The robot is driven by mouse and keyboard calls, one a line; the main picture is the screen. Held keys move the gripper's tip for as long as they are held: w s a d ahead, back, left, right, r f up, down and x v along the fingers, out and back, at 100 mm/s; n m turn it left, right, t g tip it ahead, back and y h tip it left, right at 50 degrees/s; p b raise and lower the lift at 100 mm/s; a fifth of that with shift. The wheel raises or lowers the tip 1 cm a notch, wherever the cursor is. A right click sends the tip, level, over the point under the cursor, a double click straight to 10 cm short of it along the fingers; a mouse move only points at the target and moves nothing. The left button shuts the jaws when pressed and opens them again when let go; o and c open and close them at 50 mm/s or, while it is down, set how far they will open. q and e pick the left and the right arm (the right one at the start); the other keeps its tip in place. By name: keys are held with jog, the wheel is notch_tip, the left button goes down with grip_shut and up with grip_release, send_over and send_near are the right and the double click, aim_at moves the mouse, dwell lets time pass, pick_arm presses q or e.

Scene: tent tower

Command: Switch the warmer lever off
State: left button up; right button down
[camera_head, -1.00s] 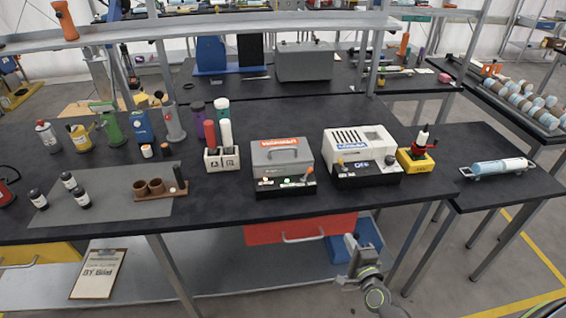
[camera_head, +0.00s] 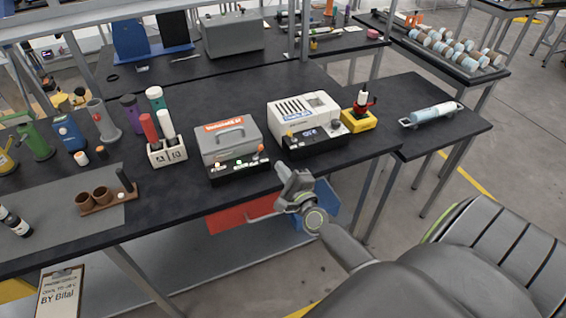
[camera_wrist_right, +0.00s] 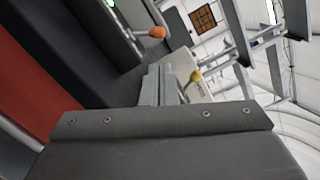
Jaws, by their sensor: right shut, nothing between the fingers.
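Two lever devices stand side by side on the black bench. The grey box with a top handle (camera_head: 225,138) has an orange label, lit white and green lamps, and an orange-knobbed lever (camera_head: 261,149) at its right front. The white slotted box (camera_head: 305,110) has a yellow-orange lever (camera_head: 290,135) at its left front. The labels are too small to show which is the warmer. My right gripper (camera_head: 283,172) is shut and empty at the bench's front edge, just below the two levers. In the right wrist view the orange knob (camera_wrist_right: 157,32) is beyond the fingers (camera_wrist_right: 158,85), apart from them. My left gripper is out of view.
A yellow block with a red and white tool (camera_head: 360,112) stands right of the white box. A two-slot holder with bottles (camera_head: 167,154) stands left of the grey box. A red drawer (camera_head: 240,214) and blue bin (camera_head: 324,200) are below the bench edge.

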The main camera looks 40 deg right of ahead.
jog(key=w, duration=0.4)
jog(key=w+d, duration=0.1)
jog(key=w, duration=0.2)
jog(key=shift+r, duration=0.1)
